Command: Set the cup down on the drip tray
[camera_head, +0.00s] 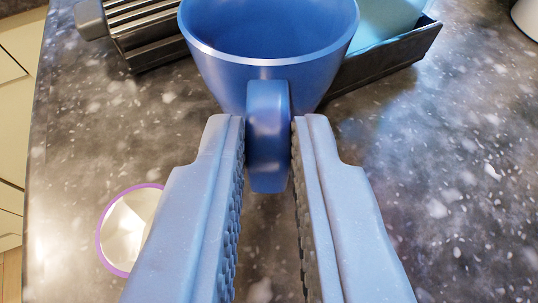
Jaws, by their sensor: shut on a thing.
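A blue cup (270,62) is upright at the top centre of the view, with its handle towards me. My gripper (268,135) is shut on the cup's handle (267,150), one finger on each side. The inside of the cup that I can see looks empty. A dark slatted metal piece with light bars (155,30), which looks like the drip tray, is at the top left behind the cup. The cup hides its right end. I cannot tell how high the cup is above the counter or whether it touches anything.
A dark open-topped holder (392,58) with a light blue item (385,22) in it is behind the cup to the right. A purple-rimmed round item (128,225) lies at the lower left. A white object (527,15) shows at the top right. The speckled counter (445,180) is clear at right.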

